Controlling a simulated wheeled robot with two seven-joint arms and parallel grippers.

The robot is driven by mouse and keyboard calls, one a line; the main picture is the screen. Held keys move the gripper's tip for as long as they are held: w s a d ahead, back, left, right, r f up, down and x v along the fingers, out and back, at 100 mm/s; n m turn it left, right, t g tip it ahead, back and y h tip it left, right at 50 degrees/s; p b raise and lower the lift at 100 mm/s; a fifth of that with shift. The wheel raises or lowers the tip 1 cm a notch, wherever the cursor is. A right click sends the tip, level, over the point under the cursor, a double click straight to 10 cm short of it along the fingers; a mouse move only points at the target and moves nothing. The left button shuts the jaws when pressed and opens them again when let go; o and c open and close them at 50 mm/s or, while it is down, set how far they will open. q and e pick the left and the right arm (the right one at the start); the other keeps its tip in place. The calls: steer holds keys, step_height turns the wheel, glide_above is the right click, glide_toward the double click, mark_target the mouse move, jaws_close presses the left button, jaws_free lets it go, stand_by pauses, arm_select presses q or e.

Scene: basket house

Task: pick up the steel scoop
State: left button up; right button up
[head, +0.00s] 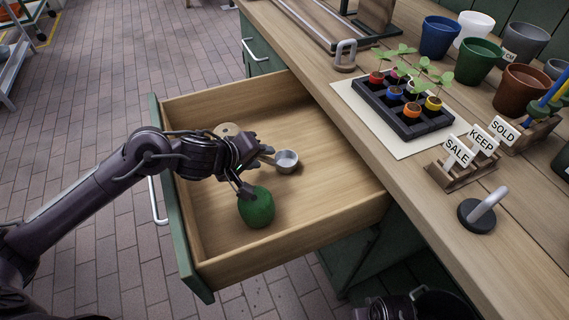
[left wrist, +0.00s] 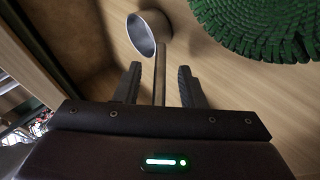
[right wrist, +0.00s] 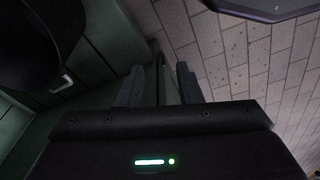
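The steel scoop (head: 287,161) lies in the open wooden drawer, its round cup to the right of my left gripper (head: 257,171). In the left wrist view the scoop's cup (left wrist: 147,34) is beyond the fingertips, and its handle runs back between the two fingers. My left gripper (left wrist: 158,82) is open, with a visible gap on each side of the handle. Its palm hides the near end of the handle. My right gripper (right wrist: 160,82) is open and empty, low beside the green cabinet, with the brick floor below.
A green twine ball (head: 257,207) lies close to my left gripper in the drawer (head: 325,206). A tan roll (head: 227,130) lies behind the gripper. The workbench (head: 380,165) on the right holds a seedling tray (head: 405,122), pots and sign blocks. The drawer's right part is clear.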

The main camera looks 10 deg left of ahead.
arm_select(q)
steer(key=shift+c, duration=0.3)
jaws_close()
steer(key=shift+r, duration=0.1)
